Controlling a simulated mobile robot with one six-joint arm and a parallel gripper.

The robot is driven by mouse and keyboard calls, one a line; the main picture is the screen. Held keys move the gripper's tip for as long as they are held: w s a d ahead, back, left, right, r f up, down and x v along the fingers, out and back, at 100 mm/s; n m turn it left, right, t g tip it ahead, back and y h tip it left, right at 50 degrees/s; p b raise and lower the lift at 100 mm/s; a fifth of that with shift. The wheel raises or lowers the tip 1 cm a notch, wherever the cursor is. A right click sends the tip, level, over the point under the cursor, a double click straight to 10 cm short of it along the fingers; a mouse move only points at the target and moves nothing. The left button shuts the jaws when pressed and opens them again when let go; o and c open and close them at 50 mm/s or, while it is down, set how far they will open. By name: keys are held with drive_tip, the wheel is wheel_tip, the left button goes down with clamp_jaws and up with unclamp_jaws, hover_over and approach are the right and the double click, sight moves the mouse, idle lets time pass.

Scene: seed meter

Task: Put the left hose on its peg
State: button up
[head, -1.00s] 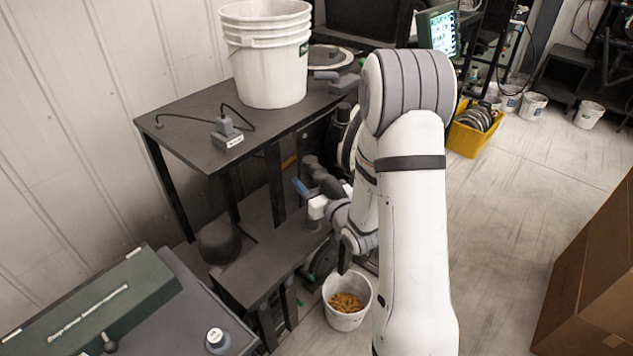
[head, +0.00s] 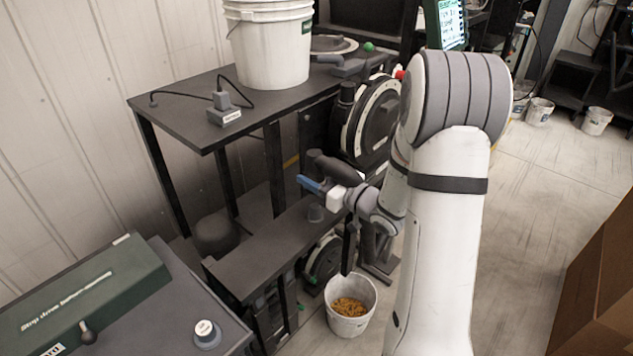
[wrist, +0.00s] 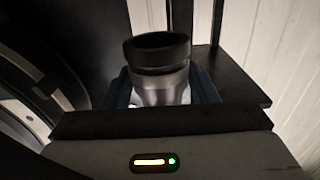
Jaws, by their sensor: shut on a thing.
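My gripper (head: 318,187), with blue fingers, is above the lower shelf (head: 262,250) in the head view. It is shut on a dark hose end (head: 338,168) that stands up above the fingers. In the wrist view the hose end (wrist: 158,50) has a black rim and a grey body, with a blue finger on either side. The rest of the hose is hidden or not distinguishable.
A round seed meter (head: 375,120) stands behind the gripper. A bucket of grain (head: 350,305) is on the floor below. Open floor lies right.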

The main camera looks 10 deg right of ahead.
drive_tip(key=b, duration=0.3)
hover_over(317, 207)
drive_tip(key=shift+a+f, duration=0.1)
drive_tip(key=shift+f, duration=2.55)
drive_tip(key=shift+f+b, duration=1.9)
drive_tip(key=shift+b, duration=0.15)
drive_tip(key=shift+f+b, duration=0.55)
drive_tip(key=shift+b, duration=0.25)
drive_tip(key=o, duration=1.2)
drive_tip(key=v, duration=0.8)
drive_tip(key=shift+w, duration=0.1)
